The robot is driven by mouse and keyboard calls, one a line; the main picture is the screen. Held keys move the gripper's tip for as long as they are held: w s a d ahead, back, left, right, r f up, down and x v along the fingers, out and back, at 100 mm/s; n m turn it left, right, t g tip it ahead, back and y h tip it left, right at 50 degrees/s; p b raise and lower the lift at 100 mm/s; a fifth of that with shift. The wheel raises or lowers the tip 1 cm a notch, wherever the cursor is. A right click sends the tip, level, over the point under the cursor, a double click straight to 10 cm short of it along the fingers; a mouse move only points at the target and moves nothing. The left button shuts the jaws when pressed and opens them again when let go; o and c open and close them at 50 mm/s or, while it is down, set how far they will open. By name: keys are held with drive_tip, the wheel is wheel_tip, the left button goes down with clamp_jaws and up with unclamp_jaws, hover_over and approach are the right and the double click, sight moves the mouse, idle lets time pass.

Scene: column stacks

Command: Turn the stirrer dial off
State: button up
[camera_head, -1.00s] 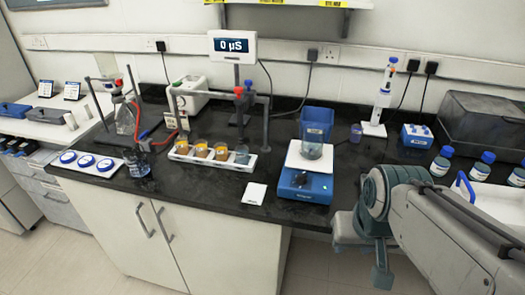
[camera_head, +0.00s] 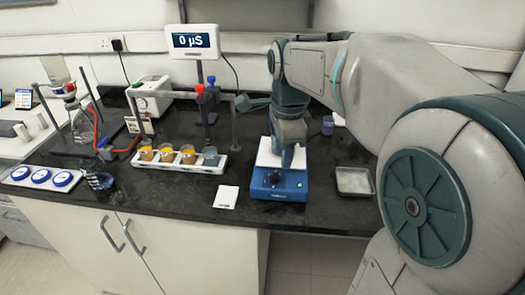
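The stirrer (camera_head: 290,190) stands near the front edge of the black bench, with a blue body and a white top plate. Its dark dial (camera_head: 274,178) is on the front face, left of a small green light (camera_head: 299,185). My gripper (camera_head: 287,160) points down over the stirrer's top, above and slightly right of the dial, and seems apart from it. My gripper and arm cover the place above the plate, so the vessel there is largely hidden. The fingers overlap in this view, so their opening does not show.
A white rack of small beakers (camera_head: 150,163) stands left of the stirrer, below a meter (camera_head: 193,41) on a stand. A white card (camera_head: 227,197) lies at the front edge. A shallow metal tray (camera_head: 355,181) lies to the right. Bench between card and stirrer is clear.

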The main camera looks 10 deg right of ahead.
sight(275, 173)
drive_tip(key=w+m+g, duration=0.1)
drive_tip(key=w+m, duration=0.6)
drive_tip(key=m, duration=0.3)
wheel_tip(275, 173, down, 13)
drive_tip(key=shift+w+b, duration=0.15)
drive_tip(key=shift+b, duration=0.35)
drive_tip(key=c, duration=0.7)
